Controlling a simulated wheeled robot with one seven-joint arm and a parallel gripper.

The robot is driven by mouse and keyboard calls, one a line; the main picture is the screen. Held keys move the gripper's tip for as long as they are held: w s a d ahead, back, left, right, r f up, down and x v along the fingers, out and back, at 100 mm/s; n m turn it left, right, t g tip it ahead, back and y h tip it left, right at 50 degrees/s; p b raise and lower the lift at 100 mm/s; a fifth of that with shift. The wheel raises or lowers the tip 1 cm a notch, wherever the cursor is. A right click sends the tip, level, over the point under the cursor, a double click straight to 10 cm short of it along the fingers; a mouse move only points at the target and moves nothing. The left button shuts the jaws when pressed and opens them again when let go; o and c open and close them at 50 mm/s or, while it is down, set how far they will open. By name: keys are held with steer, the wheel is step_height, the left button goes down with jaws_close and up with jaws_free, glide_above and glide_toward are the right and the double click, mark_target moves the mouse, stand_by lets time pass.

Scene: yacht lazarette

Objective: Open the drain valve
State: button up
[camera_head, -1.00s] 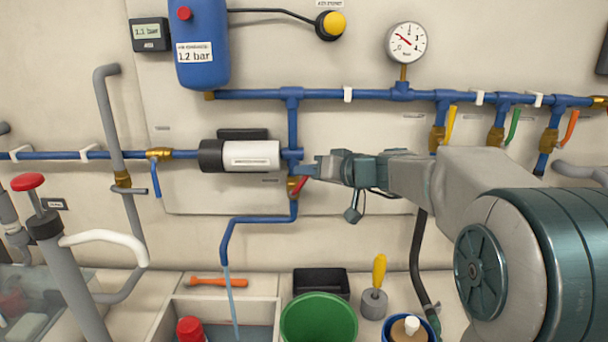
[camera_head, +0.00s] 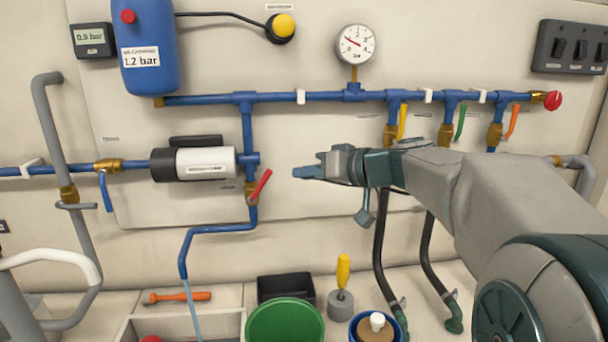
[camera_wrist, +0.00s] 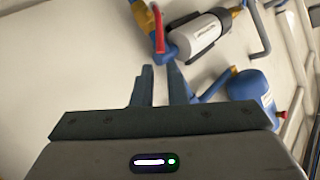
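The brass drain valve (camera_head: 251,188) sits on the blue pipe below the white-and-black pump (camera_head: 205,163). Its red lever (camera_head: 261,185) slants up to the right, at an angle to the vertical pipe. A thin stream of water (camera_head: 192,307) runs from the blue outlet pipe (camera_head: 184,250) below it. My gripper (camera_head: 300,172) is just right of the lever, apart from it, and empty. In the wrist view my gripper's fingers (camera_wrist: 160,75) are parted, with the red lever (camera_wrist: 158,28) beyond their tips.
A pressure gauge (camera_head: 355,43) stands above the blue manifold. Yellow (camera_head: 403,121), green (camera_head: 461,122) and orange (camera_head: 513,121) levers hang at right. Below are a green bucket (camera_head: 285,322), a black box (camera_head: 286,289) and a white bin (camera_head: 225,326). The wall around the lever is clear.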

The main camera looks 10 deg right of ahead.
mark_target(263, 186)
steer(key=shift+r+m, duration=0.1)
steer(key=shift+m, duration=0.3)
jaws_close()
steer(key=s+d+f+m+g+p, duration=0.15)
steer(key=m+p, duration=0.55)
steer(key=m, duration=1)
steer(key=s+d+m+p, duration=0.1)
steer(key=s+m+p, duration=0.4)
steer(key=m, duration=1.3)
steer(key=shift+w+a+f+p, duration=0.45)
steer(key=shift+w+a+p, duration=0.2)
steer(key=shift+w+a, duration=1.05)
steer(key=shift+w+a+f+p, duration=0.6)
steer(key=shift+w+a, duration=0.65)
steer(key=shift+w, duration=0.8)
steer(key=shift+w+a+f+p, duration=0.3)
steer(key=shift+w+a+p, duration=0.45)
steer(key=shift+w+a, duration=0.95)
steer(key=shift+w+d, duration=0.15)
steer(key=shift+d, duration=0.15)
